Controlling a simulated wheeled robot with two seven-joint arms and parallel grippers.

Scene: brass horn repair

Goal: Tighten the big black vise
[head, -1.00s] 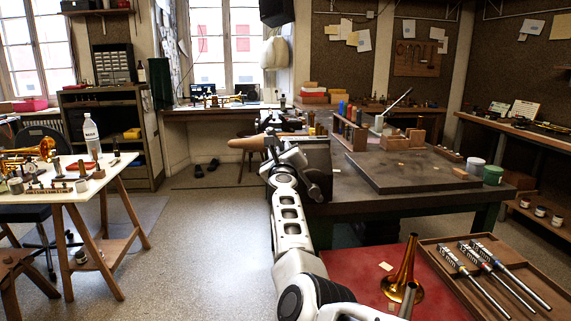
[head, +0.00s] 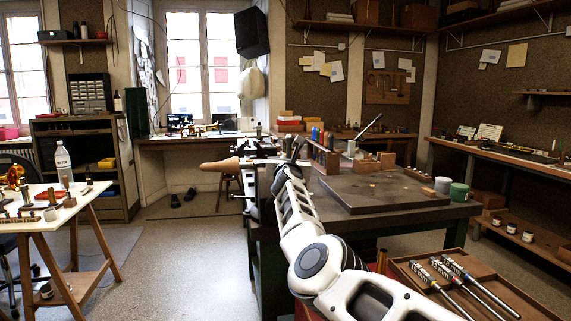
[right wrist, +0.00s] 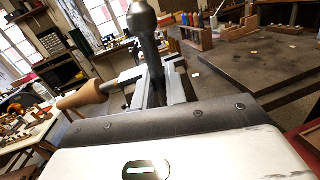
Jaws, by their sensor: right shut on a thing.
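The big black vise (head: 262,186) sits at the left edge of the dark workbench, partly hidden behind my right arm. A tapered wooden piece (head: 219,164) sticks out to the left of it; it also shows in the right wrist view (right wrist: 82,96). My right gripper (head: 286,163) is at the vise. In the right wrist view my right gripper (right wrist: 154,88) is shut on a black bar with a rounded end (right wrist: 143,22), which looks like the vise handle. The bar stands nearly upright there. My left gripper is not in view.
The workbench (head: 410,208) carries a thick dark board (head: 372,190) and tubs. A wooden tray (head: 425,268) with valve parts lies at the lower right. A white-topped trestle table (head: 75,208) stands at left. The floor between is open.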

